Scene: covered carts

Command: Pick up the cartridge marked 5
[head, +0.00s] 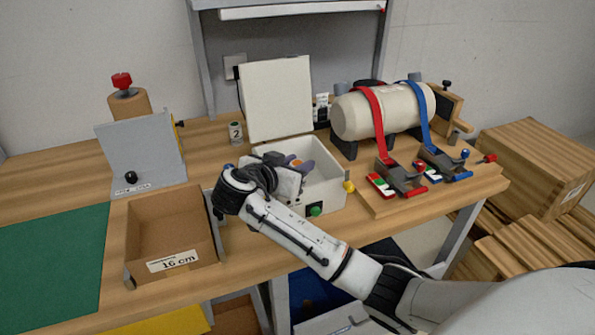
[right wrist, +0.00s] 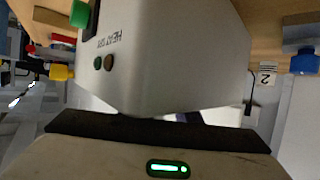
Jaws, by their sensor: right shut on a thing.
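A white box (head: 325,183) stands on the table with its lid (head: 275,98) raised at the back. My right gripper (head: 288,180) reaches down into the box at its left side. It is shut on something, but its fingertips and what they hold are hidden. Purple and orange parts (head: 304,164) show inside the box beside the gripper. In the right wrist view the box (right wrist: 180,55) fills the middle, close to the gripper body. No mark 5 is visible. A small cartridge marked 2 (head: 236,132) stands behind the box's left side. My left gripper is not in view.
A wooden tray labelled 16 cm (head: 131,240) and a green mat (head: 50,265) lie to the left. A grey panel (head: 140,155) stands behind the tray. A strapped cream cylinder (head: 352,115) and red and blue clamps stand to the right.

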